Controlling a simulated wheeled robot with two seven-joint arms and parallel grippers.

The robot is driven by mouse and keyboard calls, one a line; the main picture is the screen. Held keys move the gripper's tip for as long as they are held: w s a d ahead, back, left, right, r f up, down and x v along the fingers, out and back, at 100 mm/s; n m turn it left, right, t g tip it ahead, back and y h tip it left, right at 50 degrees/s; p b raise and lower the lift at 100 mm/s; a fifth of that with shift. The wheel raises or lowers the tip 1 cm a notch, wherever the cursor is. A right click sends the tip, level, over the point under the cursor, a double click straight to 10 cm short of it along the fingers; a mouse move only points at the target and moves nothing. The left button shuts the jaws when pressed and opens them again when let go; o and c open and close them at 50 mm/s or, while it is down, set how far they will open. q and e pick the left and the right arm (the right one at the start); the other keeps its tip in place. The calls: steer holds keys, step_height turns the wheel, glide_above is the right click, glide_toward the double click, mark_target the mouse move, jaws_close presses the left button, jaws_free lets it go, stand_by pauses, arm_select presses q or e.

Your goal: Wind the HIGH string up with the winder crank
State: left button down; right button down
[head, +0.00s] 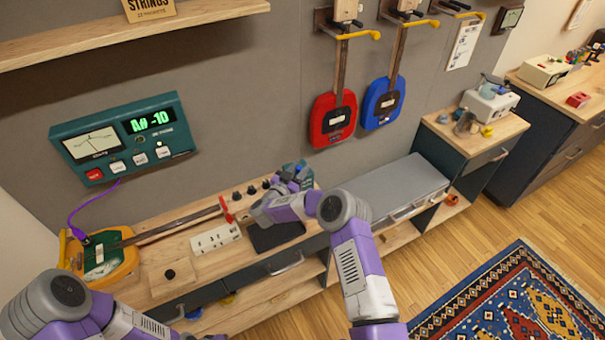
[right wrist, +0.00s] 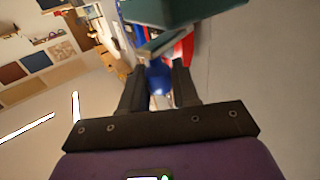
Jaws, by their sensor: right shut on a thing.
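The yellow stringed instrument (head: 110,262) lies on the bench at the left, its long neck (head: 170,228) pointing right to a red part (head: 226,208). A purple cable joins it to the teal tuner (head: 122,137) on the wall, which reads "A# -10" in green. My right gripper (head: 288,182) is at the back of the bench, right of the neck, beside a small teal thing (head: 303,173). In the right wrist view its fingers are shut on a blue knob (right wrist: 158,80), under a teal body (right wrist: 180,10). I cannot make out the string. My left gripper is out of view.
A white power strip (head: 215,239), a dark mat (head: 275,236) and several black knobs (head: 251,190) are on the bench. A grey case (head: 390,190) is to the right. Red (head: 333,118) and blue (head: 382,102) instruments hang above. A shelf (head: 130,34) juts out at upper left.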

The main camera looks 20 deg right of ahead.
steer(key=shift+w+a+m+g+h+b, duration=0.2)
steer(key=shift+a+m+g+h+b, duration=0.15)
steer(key=shift+m+g+h+b, duration=0.4)
steer(key=shift+r+g, duration=0.1)
steer(key=shift+g, duration=0.25)
steer(key=c, duration=1)
jaws_free()
steer(key=v, duration=0.7)
steer(key=shift+s+a, duration=0.2)
